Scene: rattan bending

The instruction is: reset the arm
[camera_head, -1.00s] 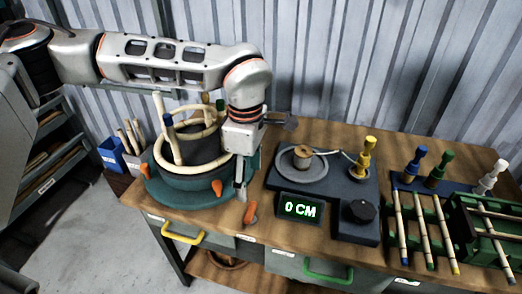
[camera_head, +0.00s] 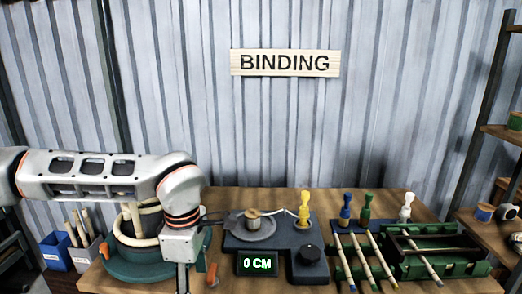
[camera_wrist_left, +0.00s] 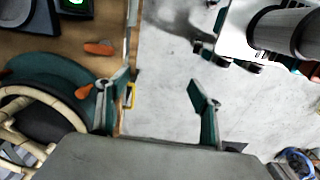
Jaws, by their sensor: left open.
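My left arm reaches in from the left in the head view. Its gripper (camera_head: 183,277) points down at the bench's front edge, and its tips are cut off by the frame. In the left wrist view the left gripper (camera_wrist_left: 158,108) is open and empty, with two fingers spread wide over the bench edge and the floor. The green round bending form (camera_head: 125,262) with a bent rattan frame (camera_head: 140,222) stands left of the gripper; the form also shows in the left wrist view (camera_wrist_left: 72,75). My right gripper is not in view.
The workbench (camera_head: 215,199) carries a dark binding device with a display reading 0 CM (camera_head: 257,263). Yellow (camera_head: 305,207), blue, green and white pegs and a green rack (camera_head: 465,268) stand right. An orange handle (camera_wrist_left: 98,48) lies near the edge. A BINDING sign (camera_head: 285,63) hangs behind.

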